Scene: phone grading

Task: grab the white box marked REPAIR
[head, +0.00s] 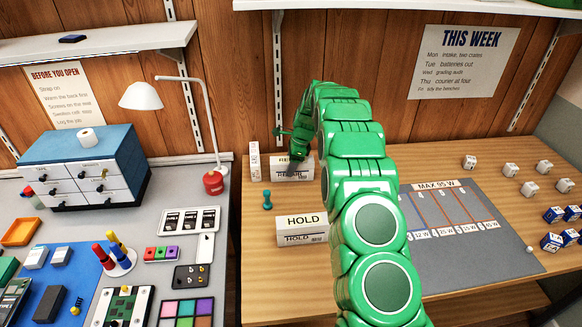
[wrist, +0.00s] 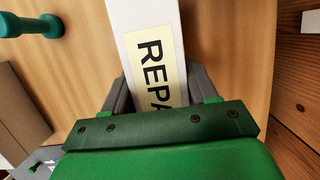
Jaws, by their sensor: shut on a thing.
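The white box marked REPAIR (head: 292,174) lies on the wooden table near the back wall, partly hidden by my gripper (head: 297,158) above it. In the wrist view, the box (wrist: 143,18) runs up between my two grey fingers, and its cream label shows "REPA" before my gripper (wrist: 160,85) covers the rest. The fingers are shut on the box's two sides. I cannot tell whether the box touches the table.
A white box marked HOLD (head: 302,221) lies in front. Another white box (head: 255,162) stands upright to the left. A teal dumbbell-shaped thing (head: 267,200) is close by, also in the wrist view (wrist: 30,25). A grey mat (head: 500,255) lies right of my arm.

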